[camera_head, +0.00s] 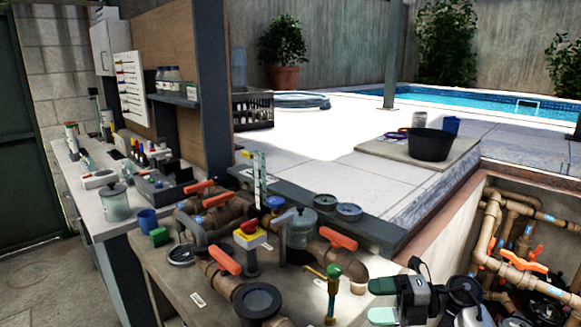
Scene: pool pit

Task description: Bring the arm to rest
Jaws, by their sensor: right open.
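My right gripper (381,301) is at the bottom right of the head view, its two green-tipped fingers pointing left. The fingers are apart and nothing shows between them. It is in front of the right end of the workbench (186,272), close to a brass valve with a green knob (333,284); I cannot tell whether they touch. My left gripper is not in view.
Brown pipes with orange handles (224,260) crowd the workbench. An open pit with pipes and orange valves (524,262) lies at the right. A black bucket (430,145) stands on a slab beside the pool (480,100). The paving (320,135) behind is mostly clear.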

